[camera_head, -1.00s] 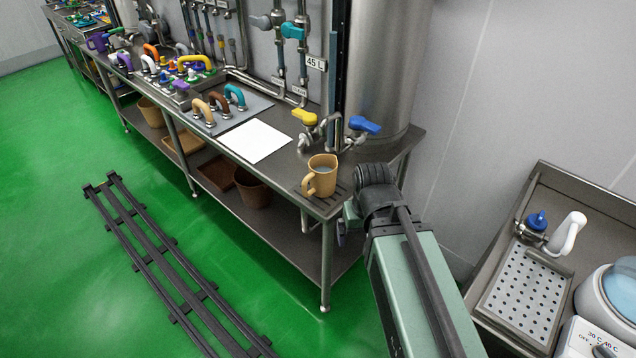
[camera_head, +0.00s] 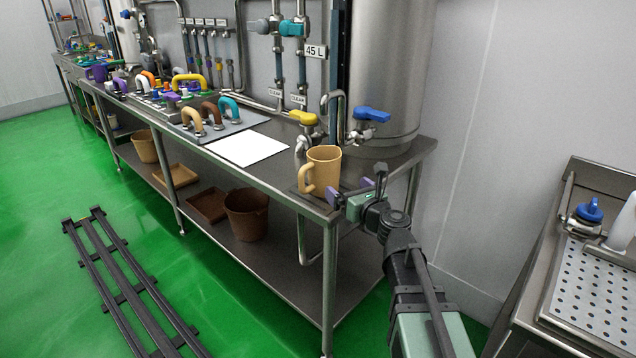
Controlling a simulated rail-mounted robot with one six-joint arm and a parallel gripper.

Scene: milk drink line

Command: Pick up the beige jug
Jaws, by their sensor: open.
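The beige jug (camera_head: 322,170) stands upright near the right front end of the steel table (camera_head: 270,215), below the yellow-handled tap. Its handle points to the left front. My gripper (camera_head: 352,190) is just to the right of the jug at about the height of its lower body. Its jaws are open and empty, with purple fingertips close to the jug. I cannot tell whether a fingertip touches it.
A yellow-handled tap (camera_head: 303,118) and a blue-handled tap (camera_head: 370,115) stand behind the jug, by a large steel tank (camera_head: 388,70). A white sheet (camera_head: 248,148) lies to the left. Brown bins (camera_head: 246,212) stand on the lower shelf. A sink (camera_head: 590,290) is at the right.

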